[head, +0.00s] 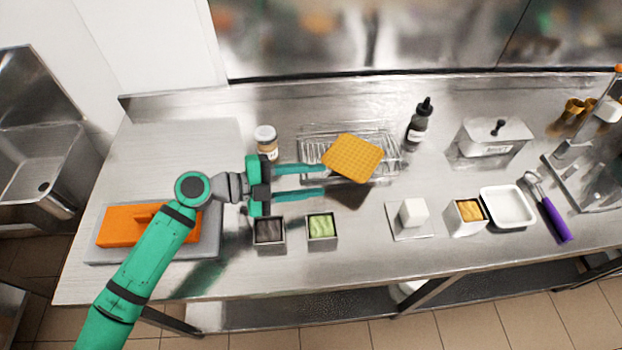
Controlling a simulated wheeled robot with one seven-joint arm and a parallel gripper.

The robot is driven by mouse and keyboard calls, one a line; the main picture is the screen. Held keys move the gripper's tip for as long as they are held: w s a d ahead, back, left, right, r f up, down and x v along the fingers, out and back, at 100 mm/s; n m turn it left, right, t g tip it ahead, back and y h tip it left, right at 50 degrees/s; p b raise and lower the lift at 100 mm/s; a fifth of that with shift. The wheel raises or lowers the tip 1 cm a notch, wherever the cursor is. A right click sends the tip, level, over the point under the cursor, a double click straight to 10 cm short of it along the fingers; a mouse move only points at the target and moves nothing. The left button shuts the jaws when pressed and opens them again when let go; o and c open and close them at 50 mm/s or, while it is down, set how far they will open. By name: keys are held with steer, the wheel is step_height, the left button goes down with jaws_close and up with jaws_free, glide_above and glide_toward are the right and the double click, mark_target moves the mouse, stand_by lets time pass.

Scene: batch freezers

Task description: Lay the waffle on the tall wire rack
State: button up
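The square golden waffle (352,158) lies over the right and middle part of the wire rack (312,142), turned at an angle, with its near corner reaching about the rack's front edge. A dark shadow shows on the counter in front of it. My gripper (322,181) is open, its two green fingers spread and pointing right. The upper fingertip is close to the waffle's left corner; I cannot tell whether they touch. Nothing shows between the fingers. The waffle hides much of the rack's top.
A lidded jar (265,140) stands left of the rack and a dark bottle (418,125) right of it. Small tubs (321,226) stand in front. An orange block (130,227) lies on a board at left. A white tray (507,207) and a steel container (490,137) are at right.

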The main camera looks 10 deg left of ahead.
mark_target(357, 176)
steer(key=x, duration=1)
steer(key=shift+w+d, duration=0.2)
steer(key=shift+d, duration=0.15)
jaws_close()
